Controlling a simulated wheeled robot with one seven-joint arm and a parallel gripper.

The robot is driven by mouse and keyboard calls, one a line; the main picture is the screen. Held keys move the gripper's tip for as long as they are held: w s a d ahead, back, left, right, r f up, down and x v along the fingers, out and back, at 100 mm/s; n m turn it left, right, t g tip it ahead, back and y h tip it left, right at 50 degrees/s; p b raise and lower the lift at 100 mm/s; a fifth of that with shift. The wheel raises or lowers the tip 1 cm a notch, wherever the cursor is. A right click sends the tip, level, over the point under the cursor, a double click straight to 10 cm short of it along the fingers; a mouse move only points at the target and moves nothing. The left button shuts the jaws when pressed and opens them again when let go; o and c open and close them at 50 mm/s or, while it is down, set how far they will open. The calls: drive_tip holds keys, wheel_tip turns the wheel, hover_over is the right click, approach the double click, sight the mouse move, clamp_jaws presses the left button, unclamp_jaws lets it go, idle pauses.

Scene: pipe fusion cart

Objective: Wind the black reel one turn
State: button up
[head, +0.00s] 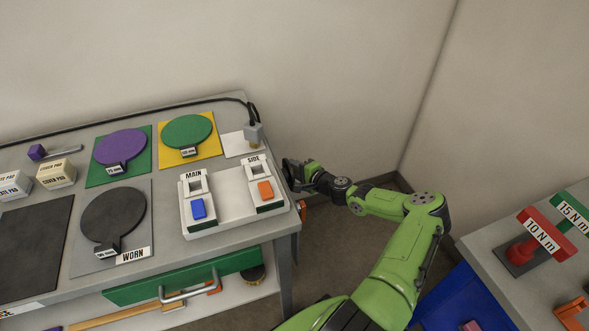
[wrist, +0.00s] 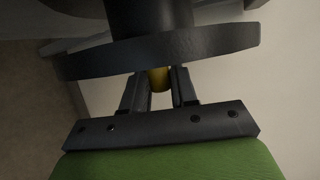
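The black reel (wrist: 215,40) fills the top of the wrist view as a wide dark disc with a thick hub above it. In the head view the reel (head: 289,171) is a small dark shape at the cart's right end, partly hidden by my gripper (head: 297,173). A yellow knob (wrist: 158,78) sticks out from the disc. In the wrist view my gripper (wrist: 160,88) has one finger on each side of the knob, close against it, and looks shut on it. The fingertips are partly hidden by the disc.
The cart (head: 255,232) carries a white switch box (head: 228,207) with MAIN and SIDE switches near its right end. A cable (head: 175,103) runs along the back. A second bench (head: 490,239) with torque tools stands at the right. Floor (head: 335,227) shows between them.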

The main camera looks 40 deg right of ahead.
clamp_jaws()
drive_tip(key=shift+f+t+b, duration=0.1)
drive_tip(key=shift+t+b, duration=0.2)
drive_tip(key=shift+b, duration=0.55)
drive_tip(key=shift+t+b, duration=0.3)
drive_tip(key=shift+b, duration=0.3)
drive_tip(key=shift+w+n+t+b, duration=0.15)
drive_tip(key=shift+n+t+b, duration=0.35)
drive_tip(key=shift+b, duration=0.7)
drive_tip(key=shift+r+t+b, duration=0.45)
drive_tip(key=shift+t+b, duration=0.25)
drive_tip(key=shift+b, duration=0.05)
drive_tip(key=shift+r+n+t+y, duration=0.4)
drive_tip(key=shift+r+n+t, duration=0.25)
drive_tip(key=shift+t, duration=0.45)
drive_tip(key=shift+r, duration=0.1)
drive_tip(key=o, duration=0.7)
unclamp_jaws()
